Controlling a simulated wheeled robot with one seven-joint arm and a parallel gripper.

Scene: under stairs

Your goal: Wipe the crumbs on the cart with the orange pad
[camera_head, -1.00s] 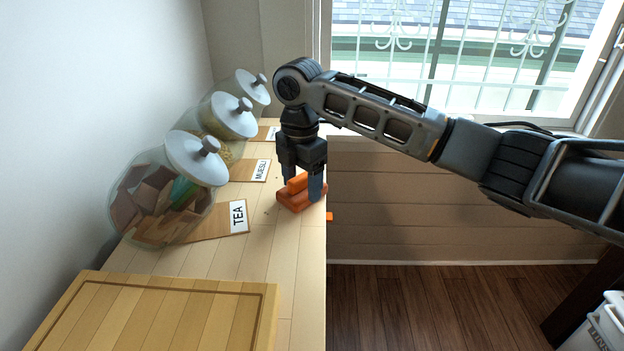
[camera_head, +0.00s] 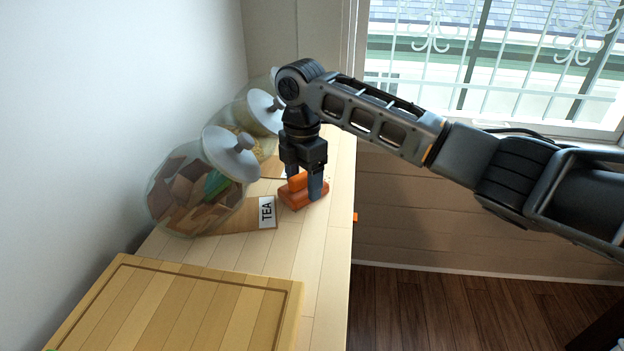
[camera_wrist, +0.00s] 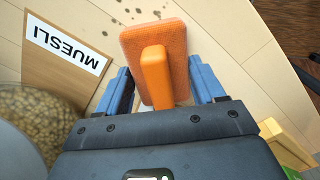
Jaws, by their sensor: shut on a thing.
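The orange pad (camera_head: 304,196) lies flat on the light wooden cart top (camera_head: 318,248), near its right edge. My gripper (camera_head: 304,184) points down and is shut on the pad's raised handle. In the wrist view the pad (camera_wrist: 176,42) and its upright handle sit between the blue fingers of my gripper (camera_wrist: 161,86). Dark crumbs (camera_wrist: 138,11) are scattered on the wood just beyond and beside the pad in the wrist view. The pad hides whatever is beneath it.
The tea label (camera_head: 267,212) is close to the pad. A wooden board (camera_head: 190,310) covers the near end. The cart's right edge drops to dark floor.

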